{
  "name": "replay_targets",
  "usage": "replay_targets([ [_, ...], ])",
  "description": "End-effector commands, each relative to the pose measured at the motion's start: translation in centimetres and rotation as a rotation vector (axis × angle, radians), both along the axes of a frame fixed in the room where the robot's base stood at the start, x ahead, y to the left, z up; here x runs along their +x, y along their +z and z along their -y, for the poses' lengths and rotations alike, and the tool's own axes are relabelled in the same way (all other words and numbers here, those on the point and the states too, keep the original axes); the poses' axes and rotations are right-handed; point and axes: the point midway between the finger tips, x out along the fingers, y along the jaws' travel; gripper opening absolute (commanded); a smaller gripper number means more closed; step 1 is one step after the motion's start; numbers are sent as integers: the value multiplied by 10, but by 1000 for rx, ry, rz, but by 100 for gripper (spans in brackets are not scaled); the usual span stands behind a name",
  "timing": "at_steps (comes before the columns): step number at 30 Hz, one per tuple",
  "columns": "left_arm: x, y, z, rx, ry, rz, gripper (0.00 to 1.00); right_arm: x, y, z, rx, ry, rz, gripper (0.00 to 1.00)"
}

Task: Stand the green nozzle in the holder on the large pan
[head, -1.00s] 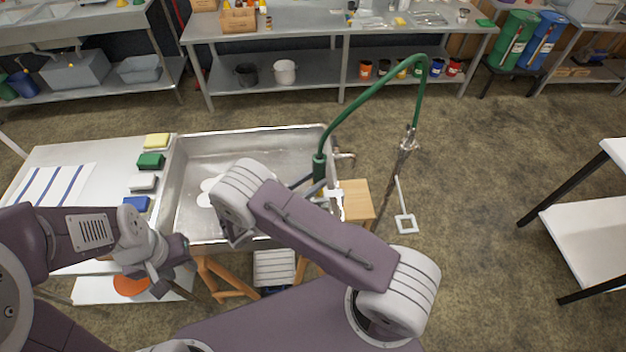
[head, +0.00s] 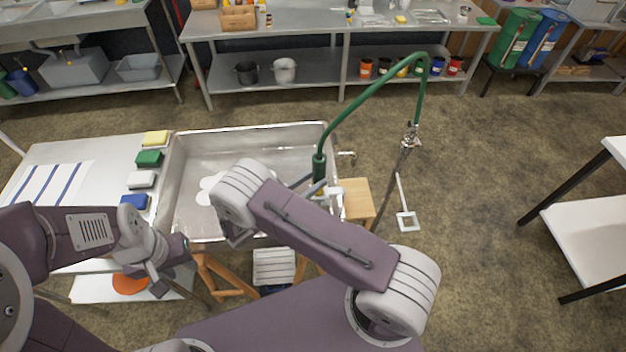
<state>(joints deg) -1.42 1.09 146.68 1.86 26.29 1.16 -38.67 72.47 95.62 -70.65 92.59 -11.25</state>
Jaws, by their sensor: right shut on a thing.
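The green nozzle (head: 319,166) stands roughly upright by the right wall of the large metal pan (head: 249,137). A green hose arches from its top to a metal fitting on the right. My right gripper (head: 322,191) is shut on the nozzle, low on its body. The nozzle's lower end and the holder are hard to make out behind my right arm, so I cannot tell whether the nozzle sits in the holder. My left gripper (head: 165,274) is at the lower left, in front of the pan and apart from the nozzle. Its jaws are too unclear to read.
A white table (head: 90,150) with yellow, green, white and blue blocks adjoins the pan's left side. A wooden block (head: 356,197) stands right of the pan. A white square-ended rod (head: 405,220) is farther right. Open floor lies beyond, before a white shelf unit (head: 590,235).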

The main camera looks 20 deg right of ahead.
Motion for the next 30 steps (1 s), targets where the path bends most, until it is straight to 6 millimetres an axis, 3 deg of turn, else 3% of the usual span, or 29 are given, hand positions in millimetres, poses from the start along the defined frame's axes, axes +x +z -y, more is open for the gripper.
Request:
replay_targets([
  [30, 0, -14, 0, 0, 0, 0, 36, 0, -15, 0, -1, 0, 0, 0],
])
